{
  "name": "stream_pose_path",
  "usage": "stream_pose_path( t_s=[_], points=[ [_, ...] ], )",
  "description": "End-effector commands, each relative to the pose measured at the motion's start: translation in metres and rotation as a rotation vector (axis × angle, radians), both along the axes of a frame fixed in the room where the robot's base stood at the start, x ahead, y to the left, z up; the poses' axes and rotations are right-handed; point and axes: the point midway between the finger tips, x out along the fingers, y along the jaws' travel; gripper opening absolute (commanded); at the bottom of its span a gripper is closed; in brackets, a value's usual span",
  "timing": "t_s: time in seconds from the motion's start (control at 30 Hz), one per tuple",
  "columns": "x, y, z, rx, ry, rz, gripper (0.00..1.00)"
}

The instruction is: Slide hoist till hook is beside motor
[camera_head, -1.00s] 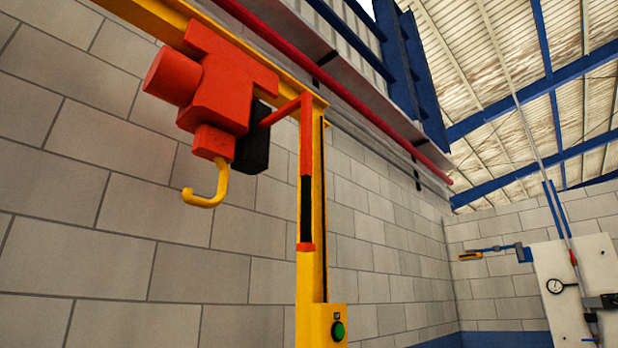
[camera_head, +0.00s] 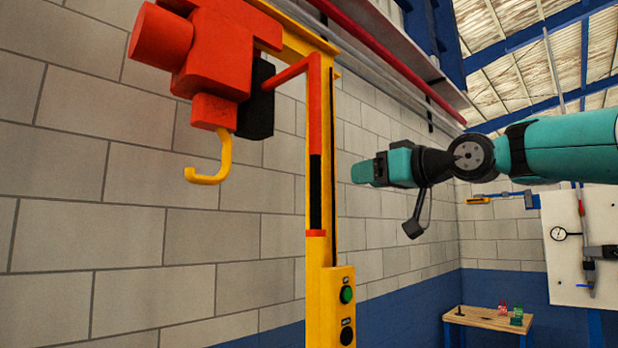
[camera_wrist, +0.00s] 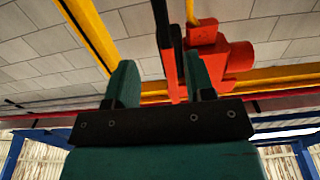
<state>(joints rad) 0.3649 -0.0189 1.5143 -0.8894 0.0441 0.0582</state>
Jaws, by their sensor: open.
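The orange-red hoist (camera_head: 225,55) hangs from a yellow overhead beam at upper left, with a yellow hook (camera_head: 210,172) below it. A red arm from the hoist leads to a hanging handle bar (camera_head: 316,180) with a black grip. My gripper (camera_head: 362,170) points left, to the right of the bar in the picture. In the wrist view my gripper (camera_wrist: 158,75) is open and empty. The bar (camera_wrist: 166,35) shows between its teal fingers, nearer the right one; its depth is unclear. The hoist (camera_wrist: 215,60) shows behind. I cannot make out a motor.
A yellow post (camera_head: 320,290) with a button box (camera_head: 341,300) stands below the handle, close by my arm. A white panel (camera_head: 580,245) with a gauge hangs at right. A small wooden table (camera_head: 488,320) stands at lower right. The block wall backs the hoist.

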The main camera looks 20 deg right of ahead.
Motion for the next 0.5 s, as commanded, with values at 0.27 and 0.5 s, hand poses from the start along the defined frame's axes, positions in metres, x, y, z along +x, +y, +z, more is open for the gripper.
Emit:
stream_pose_path(
  t_s=[0.27,0.5],
  points=[
    [0.053,0.033,0.005,0.001,0.005,0.006,0.49],
    [0.099,0.060,0.004,-0.001,0.006,0.004,0.49]
  ],
)
